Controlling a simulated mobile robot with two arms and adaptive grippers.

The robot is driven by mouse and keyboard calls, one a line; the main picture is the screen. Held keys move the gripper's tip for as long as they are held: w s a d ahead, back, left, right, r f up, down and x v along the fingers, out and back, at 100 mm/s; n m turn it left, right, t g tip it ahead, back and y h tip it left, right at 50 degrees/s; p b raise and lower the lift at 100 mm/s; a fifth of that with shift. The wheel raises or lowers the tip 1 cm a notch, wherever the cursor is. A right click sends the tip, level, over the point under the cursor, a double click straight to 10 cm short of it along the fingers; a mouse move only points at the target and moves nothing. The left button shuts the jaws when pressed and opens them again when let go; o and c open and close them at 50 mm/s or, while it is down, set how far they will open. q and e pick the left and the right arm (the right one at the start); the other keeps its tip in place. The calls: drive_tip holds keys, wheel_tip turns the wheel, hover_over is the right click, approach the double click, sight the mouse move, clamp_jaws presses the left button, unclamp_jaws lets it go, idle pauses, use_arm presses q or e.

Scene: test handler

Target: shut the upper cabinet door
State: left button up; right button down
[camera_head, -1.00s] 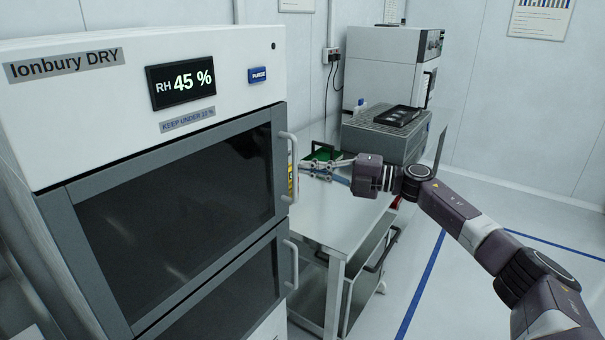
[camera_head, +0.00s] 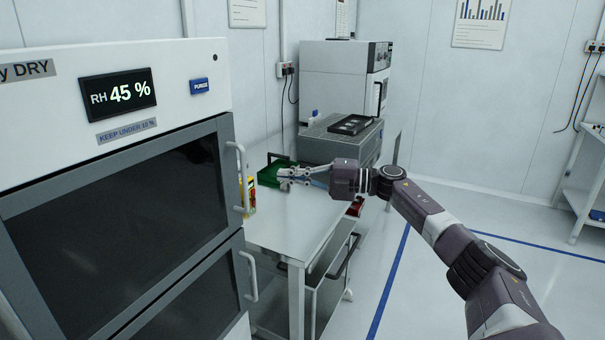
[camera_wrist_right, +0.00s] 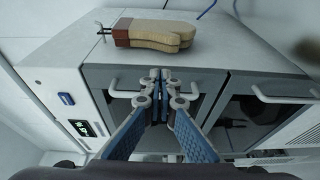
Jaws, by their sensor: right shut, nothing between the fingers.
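The drying cabinet's upper door (camera_head: 120,225) has a dark window, a grey frame and a pale upright handle (camera_head: 241,178) at its right edge. The door looks flush with the cabinet front and I see no gap along it. My right gripper (camera_head: 283,175) is shut and empty, to the right of that handle and apart from it in the head view. In the right wrist view the shut fingertips (camera_wrist_right: 160,75) overlap the upper door's handle (camera_wrist_right: 122,94); the picture is turned sideways. My left gripper is not in view.
The lower door has its own handle (camera_head: 250,276). Mitts (camera_wrist_right: 155,33) hang on the cabinet's side.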

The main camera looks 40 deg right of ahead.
drive_tip(key=d+b, duration=0.1)
drive_tip(key=d, duration=0.4)
drive_tip(key=shift+w+d+r+b, duration=0.15)
drive_tip(key=shift+d+r+b, duration=0.1)
drive_tip(key=shift+b, duration=0.1)
drive_tip(key=shift+f, duration=0.1)
drive_tip(key=shift+d, duration=0.1)
idle(0.4)
